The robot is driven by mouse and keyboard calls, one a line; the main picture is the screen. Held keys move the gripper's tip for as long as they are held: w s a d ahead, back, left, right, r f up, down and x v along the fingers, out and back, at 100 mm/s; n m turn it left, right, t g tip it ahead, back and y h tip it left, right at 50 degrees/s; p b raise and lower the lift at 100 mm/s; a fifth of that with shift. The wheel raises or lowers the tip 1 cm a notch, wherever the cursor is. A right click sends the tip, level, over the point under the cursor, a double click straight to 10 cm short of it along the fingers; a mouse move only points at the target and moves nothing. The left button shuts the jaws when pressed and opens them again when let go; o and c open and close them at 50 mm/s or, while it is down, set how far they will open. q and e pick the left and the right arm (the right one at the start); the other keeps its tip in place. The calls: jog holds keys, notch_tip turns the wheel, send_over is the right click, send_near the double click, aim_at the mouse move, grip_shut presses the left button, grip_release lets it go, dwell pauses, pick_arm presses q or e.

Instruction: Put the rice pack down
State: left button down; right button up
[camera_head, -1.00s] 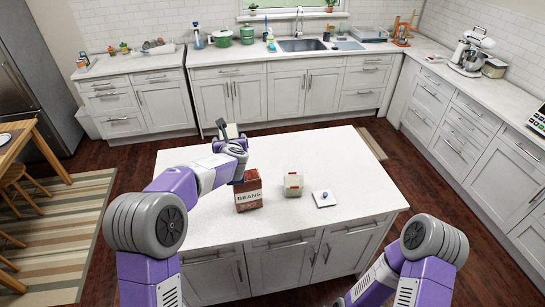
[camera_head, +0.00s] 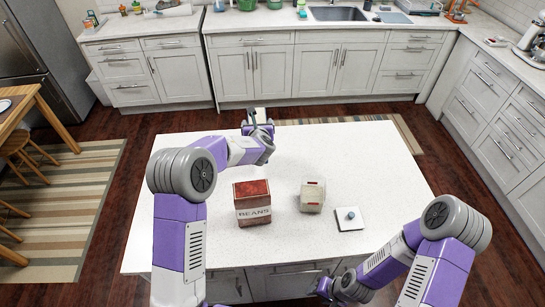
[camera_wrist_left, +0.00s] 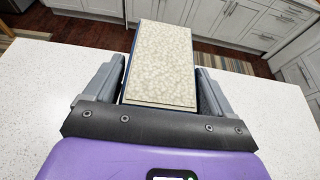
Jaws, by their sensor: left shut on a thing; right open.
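My left gripper (camera_head: 258,124) is near the island's far edge in the head view. It is shut on a flat-faced pack with a pale speckled face (camera_wrist_left: 160,62), which I take to be the rice pack. In the head view only a small pale part of this pack (camera_head: 260,114) shows. In the left wrist view the pack sits between both fingers, with white countertop on either side. I cannot tell whether its underside touches the counter. My right gripper (camera_head: 325,287) is low at the island's near side, small and dark in view, open and apart from the things on top.
The white island top (camera_head: 180,225) bears a red-and-white beans box (camera_head: 252,205), a cream container with red marks (camera_head: 312,197) and a white square lid with a blue knob (camera_head: 350,218). The left and far right of the top are clear.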

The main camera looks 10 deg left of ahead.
pick_arm(q)
notch_tip(320, 180, down, 7)
dwell(0.4)
jog(key=shift+f, duration=0.1)
jog(key=shift+c, duration=1.3)
grip_release()
jog(key=shift+f, duration=0.15)
jog(key=shift+o, duration=1.3)
